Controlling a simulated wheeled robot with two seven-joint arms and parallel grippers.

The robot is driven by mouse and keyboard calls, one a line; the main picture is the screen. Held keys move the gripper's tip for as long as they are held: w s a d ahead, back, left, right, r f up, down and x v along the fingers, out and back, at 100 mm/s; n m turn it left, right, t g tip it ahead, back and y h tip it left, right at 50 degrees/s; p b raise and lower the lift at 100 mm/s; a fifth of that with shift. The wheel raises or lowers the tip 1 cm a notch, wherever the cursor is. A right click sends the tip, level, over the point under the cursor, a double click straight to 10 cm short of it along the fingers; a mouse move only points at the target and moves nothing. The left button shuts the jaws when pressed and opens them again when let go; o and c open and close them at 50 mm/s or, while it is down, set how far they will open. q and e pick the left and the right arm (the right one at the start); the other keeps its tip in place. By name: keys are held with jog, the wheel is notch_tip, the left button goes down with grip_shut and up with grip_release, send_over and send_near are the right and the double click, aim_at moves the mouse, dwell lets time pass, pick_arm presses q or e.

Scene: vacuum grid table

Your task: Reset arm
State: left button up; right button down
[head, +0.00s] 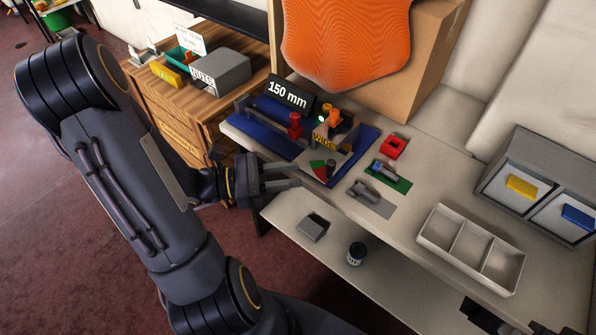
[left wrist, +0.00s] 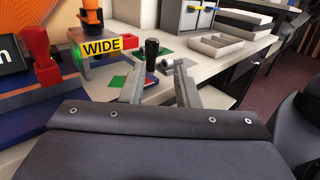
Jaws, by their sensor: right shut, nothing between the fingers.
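My left gripper (head: 297,175) reaches in from the left in the head view and hangs at the front edge of the table (head: 405,215), beside the blue base (head: 262,137). Its two fingers stand apart with nothing between them, as the left wrist view also shows (left wrist: 160,72). My right gripper (head: 487,315) shows only in part, dark, at the bottom right edge of the head view, below the tray. It is shut and empty.
The blue base bears red and orange parts and a WIDE label (left wrist: 102,48). A red block (head: 393,147), a green pad (head: 398,181) and a three-part tray (head: 470,250) lie on the table. A lower shelf (head: 325,262) holds a grey block (head: 312,228) and a dark cylinder (head: 356,254).

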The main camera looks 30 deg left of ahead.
dwell(0.4)
pick_arm(q)
jog(key=s+d+r+m+g+y, duration=0.2)
jog(key=s+d+m+g+y, duration=0.5)
jog(key=m, duration=1.2)
notch_tip(320, 180, up, 17)
jog(key=s+a+m+y+p, duration=0.2)
jog(key=m+p, duration=0.3)
jog(key=p, duration=1)
jog(key=shift+s+a+r+m+t+y+p, duration=0.15)
jog(key=shift+s+a+m+t+y+p, duration=0.15)
jog(key=shift+t+y, duration=0.1)
